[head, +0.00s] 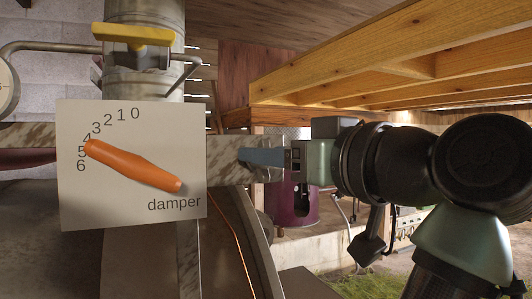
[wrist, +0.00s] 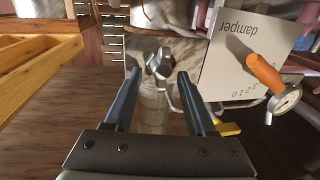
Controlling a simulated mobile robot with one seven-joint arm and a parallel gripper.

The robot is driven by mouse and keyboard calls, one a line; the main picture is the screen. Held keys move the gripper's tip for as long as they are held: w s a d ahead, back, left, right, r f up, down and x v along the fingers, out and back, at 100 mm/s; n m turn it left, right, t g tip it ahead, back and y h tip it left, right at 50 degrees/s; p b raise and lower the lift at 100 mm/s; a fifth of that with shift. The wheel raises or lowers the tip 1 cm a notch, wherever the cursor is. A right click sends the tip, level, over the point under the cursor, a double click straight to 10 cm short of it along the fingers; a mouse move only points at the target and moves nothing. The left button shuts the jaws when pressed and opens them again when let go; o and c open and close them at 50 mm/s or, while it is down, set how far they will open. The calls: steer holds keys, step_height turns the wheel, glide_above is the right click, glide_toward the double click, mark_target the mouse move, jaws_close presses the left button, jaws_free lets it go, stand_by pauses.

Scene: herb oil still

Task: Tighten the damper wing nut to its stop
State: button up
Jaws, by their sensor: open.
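The pale damper plate (head: 130,215) carries a scale from 0 to 6. Its orange lever (head: 135,167) points between 4 and 5. In the wrist view the plate (wrist: 225,75) and lever (wrist: 266,74) are on the right. A silvery metal piece that looks like the wing nut (wrist: 160,66) sits in front of a mottled bar, between and slightly beyond my fingers. My gripper (wrist: 159,76) is open, one finger on each side of it, with no contact visible. In the head view my gripper (head: 252,157) reaches the bar right of the plate, and the nut is hidden.
A yellow handle (head: 133,35) is on the metal pipe (head: 145,82) above the plate. A round gauge (head: 6,87) is at the left edge. Wooden beams (head: 375,50) run across the upper right. A dark red vessel (head: 294,205) stands behind my gripper.

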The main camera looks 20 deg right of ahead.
steer(key=c, duration=0.9)
steer(key=shift+f, duration=0.1)
